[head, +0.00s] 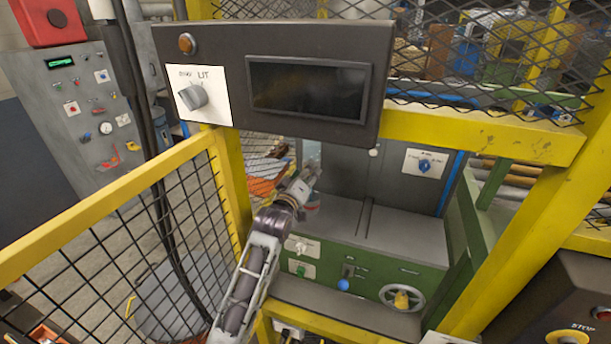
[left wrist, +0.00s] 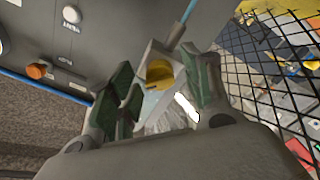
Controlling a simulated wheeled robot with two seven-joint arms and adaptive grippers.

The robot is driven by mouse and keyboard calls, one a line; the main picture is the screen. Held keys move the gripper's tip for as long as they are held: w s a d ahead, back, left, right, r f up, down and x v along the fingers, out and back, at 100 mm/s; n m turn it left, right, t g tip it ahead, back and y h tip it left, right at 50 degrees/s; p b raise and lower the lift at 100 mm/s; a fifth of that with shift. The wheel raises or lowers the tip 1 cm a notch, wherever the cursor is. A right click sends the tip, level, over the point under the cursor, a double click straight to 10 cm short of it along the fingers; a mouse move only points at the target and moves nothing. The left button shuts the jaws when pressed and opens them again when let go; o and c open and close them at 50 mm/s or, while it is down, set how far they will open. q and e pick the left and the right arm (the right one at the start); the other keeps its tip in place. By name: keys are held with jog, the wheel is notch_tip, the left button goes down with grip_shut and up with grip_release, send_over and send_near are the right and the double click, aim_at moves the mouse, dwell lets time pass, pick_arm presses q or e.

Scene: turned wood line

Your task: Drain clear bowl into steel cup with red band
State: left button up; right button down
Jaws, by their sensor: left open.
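My left gripper (head: 309,176) reaches over the cage rail toward the machine's bed. In the left wrist view my left gripper (left wrist: 163,95) has its green-grey fingers spread apart. A pale, see-through shape (left wrist: 164,112) shows between and beyond the fingers; it may be the clear bowl, but I cannot tell its outline or whether a finger touches it. A small part with a reddish band (head: 312,207) shows just below the gripper in the head view; it may be the steel cup, mostly hidden by my arm. My right gripper is not in view.
Yellow mesh fencing (head: 110,195) stands left of my arm. A dark control box with a screen (head: 305,88) hangs above it. The green machine front (head: 335,262) carries a handwheel (head: 402,298) and knobs. The grey bed top (head: 395,232) is clear on the right.

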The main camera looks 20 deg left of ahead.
pick_arm(q)
jog(key=s, duration=1.2)
jog(key=shift+a, duration=0.2)
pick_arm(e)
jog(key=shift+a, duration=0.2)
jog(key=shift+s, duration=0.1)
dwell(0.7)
